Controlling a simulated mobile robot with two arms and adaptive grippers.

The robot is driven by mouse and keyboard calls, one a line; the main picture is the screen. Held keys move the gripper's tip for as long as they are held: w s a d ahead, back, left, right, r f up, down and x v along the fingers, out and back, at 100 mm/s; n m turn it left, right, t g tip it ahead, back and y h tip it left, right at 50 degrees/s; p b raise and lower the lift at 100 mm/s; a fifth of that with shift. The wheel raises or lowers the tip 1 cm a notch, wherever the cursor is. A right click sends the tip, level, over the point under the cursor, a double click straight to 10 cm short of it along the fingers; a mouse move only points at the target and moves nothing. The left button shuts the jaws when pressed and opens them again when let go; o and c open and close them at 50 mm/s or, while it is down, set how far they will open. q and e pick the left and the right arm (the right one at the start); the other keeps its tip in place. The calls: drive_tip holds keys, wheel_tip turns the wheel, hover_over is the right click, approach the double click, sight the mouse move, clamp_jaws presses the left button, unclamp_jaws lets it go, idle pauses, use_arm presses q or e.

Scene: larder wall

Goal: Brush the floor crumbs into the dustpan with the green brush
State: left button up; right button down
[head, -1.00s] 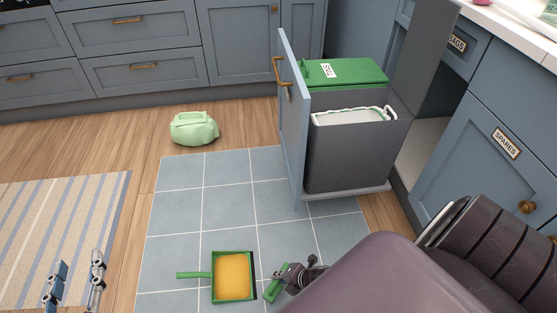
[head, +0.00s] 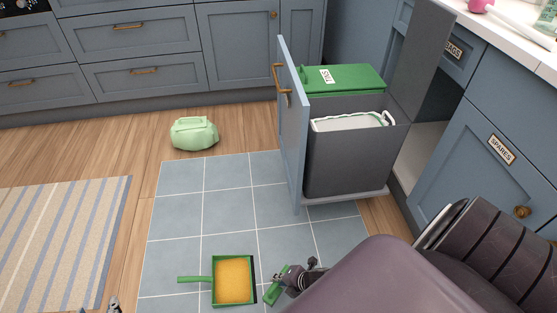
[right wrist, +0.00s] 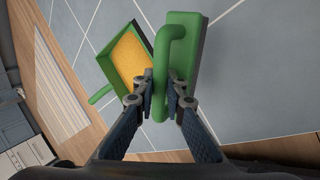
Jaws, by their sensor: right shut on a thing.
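The green dustpan (head: 195,279) lies on the blue-grey tiles, its handle to the left. An orange-yellow layer (head: 233,280) fills its inside; I cannot tell whether it is crumbs. The green brush (head: 274,293) is just right of the pan's dark front edge, and a narrow gap shows between them. My right gripper (head: 290,279) is shut on the brush's handle, as the right wrist view also shows (right wrist: 163,70). The dustpan (right wrist: 101,95) lies left of the brush there. No loose crumbs can be made out on the tiles. My left gripper (head: 98,308) barely shows at the bottom edge, its fingertips apart.
A pulled-out bin drawer (head: 350,155) with a green lid (head: 345,79) stands beyond the tiles. A striped rug (head: 60,235) lies at left. Tiles behind the dustpan are clear.

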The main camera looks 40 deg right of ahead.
use_arm(q)
drive_tip(key=s+a+f+g+p, duration=0.1)
drive_tip(key=s+a+f+g, duration=0.1)
drive_tip(key=s, duration=0.4)
drive_tip(key=shift+a+f+g+y, duration=0.2)
drive_tip(key=shift+f+g+y, duration=0.3)
drive_tip(key=shift+f, duration=0.75)
